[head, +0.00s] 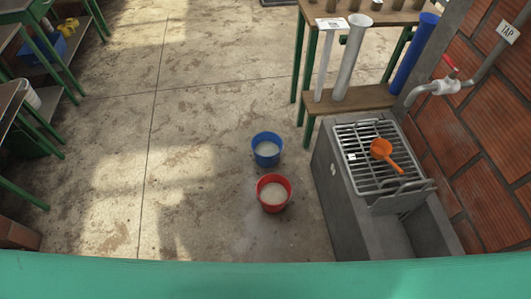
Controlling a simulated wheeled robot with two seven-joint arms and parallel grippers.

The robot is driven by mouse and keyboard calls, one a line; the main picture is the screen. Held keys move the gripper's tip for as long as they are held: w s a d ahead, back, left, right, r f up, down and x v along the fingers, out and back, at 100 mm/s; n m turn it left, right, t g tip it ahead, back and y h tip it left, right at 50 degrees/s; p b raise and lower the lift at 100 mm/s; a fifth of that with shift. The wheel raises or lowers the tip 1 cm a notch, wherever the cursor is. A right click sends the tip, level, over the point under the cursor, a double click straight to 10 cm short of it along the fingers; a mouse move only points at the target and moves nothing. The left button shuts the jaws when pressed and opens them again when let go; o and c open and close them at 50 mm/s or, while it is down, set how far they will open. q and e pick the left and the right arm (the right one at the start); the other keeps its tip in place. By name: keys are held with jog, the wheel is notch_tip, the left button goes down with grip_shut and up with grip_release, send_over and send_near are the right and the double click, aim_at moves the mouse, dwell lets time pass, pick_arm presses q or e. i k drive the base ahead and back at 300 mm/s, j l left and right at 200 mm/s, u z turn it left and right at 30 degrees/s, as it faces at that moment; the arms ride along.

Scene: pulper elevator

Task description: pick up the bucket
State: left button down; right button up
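A blue bucket (267,150) stands upright on the concrete floor near the middle of the head view, with pale contents inside. A red bucket (273,193) stands upright just in front of it, also with pale contents. The two are close together, with a small gap between them. I cannot tell from the picture which bucket the task means. Neither of my grippers shows in the head view.
A grey sink (347,210) stands to the right, with a metal rack (367,152) and an orange scoop (384,153) on it. A tap (440,86) is above. A wooden bench (359,100) holds tubes behind. Green-legged tables (52,55) stand left. The floor left of the buckets is clear.

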aim_at(267, 147)
jog(key=k, duration=0.25)
jog(key=k+z, duration=0.2)
jog(key=z, duration=0.25)
jog(key=k+l+z, duration=0.1)
jog(key=z, duration=0.75)
jog(key=j+z, duration=0.1)
jog(key=z, duration=0.3)
jog(key=j+z, duration=0.1)
jog(key=z, duration=0.8)
jog(key=k+j, duration=0.1)
jog(key=j, duration=1.1)
jog(key=k+j+z, duration=0.1)
jog(key=j, duration=0.5)
jog(key=k+j, duration=0.15)
jog(key=j, duration=0.45)
